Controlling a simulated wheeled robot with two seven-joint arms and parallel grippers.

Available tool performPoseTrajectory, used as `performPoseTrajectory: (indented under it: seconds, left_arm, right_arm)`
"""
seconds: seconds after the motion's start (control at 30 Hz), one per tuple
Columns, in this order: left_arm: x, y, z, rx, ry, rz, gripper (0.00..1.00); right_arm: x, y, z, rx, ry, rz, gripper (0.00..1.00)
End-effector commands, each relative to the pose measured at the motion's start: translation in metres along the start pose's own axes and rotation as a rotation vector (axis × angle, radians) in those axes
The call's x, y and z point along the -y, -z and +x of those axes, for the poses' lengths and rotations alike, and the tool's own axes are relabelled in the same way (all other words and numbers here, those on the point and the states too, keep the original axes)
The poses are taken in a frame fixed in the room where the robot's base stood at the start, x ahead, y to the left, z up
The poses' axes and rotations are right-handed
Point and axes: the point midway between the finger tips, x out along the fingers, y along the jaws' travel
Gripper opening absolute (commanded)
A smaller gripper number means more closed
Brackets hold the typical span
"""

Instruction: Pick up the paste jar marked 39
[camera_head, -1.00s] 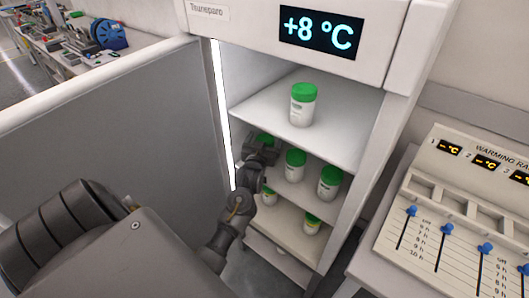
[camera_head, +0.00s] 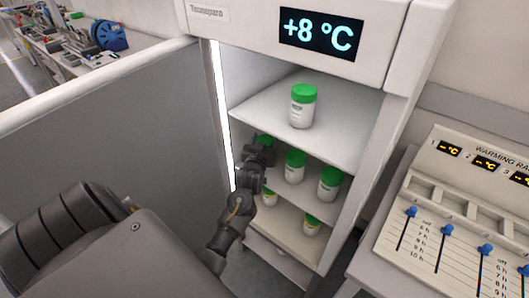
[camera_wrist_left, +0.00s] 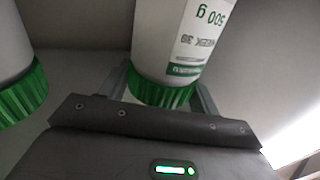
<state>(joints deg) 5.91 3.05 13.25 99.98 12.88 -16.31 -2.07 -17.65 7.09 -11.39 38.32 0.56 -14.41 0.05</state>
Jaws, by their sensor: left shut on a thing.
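The paste jar marked 39 (camera_wrist_left: 178,40) is white with a green lid. Its label appears upside down in the left wrist view and reads "WEEK 39" and "500 g". My left gripper (camera_wrist_left: 163,88) is shut on it, with one finger on each side at the lid. In the head view the left gripper (camera_head: 259,158) reaches into the left of the cabinet's middle shelf, and the jar's green lid (camera_head: 265,139) shows just behind it. Most of the jar is hidden there. I cannot tell whether it touches the shelf. My right gripper is not in view.
Other green-lidded jars stand on the middle shelf (camera_head: 295,166), (camera_head: 329,184), the top shelf (camera_head: 303,106) and the lower shelf. A neighbouring jar (camera_wrist_left: 14,50) is close in the wrist view. The cabinet's side wall is near. A warming rack (camera_head: 460,215) stands at right.

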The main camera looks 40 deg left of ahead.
Motion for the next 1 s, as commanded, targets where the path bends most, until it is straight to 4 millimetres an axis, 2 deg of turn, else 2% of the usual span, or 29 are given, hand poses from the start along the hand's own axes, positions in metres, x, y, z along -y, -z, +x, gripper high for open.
performPoseTrajectory:
  seconds: [0.27, 0.7, 1.0]
  left_arm:
    - [0.000, 0.006, 0.000, -0.004, 0.000, 0.000, 0.00]
    - [0.000, 0.039, 0.001, -0.005, 0.001, -0.001, 0.00]
    - [0.000, 0.035, -0.038, -0.002, -0.001, -0.002, 0.00]
  right_arm:
    - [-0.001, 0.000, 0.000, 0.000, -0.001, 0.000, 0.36]
    - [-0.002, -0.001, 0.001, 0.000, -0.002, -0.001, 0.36]
    - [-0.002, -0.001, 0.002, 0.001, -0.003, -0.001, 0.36]
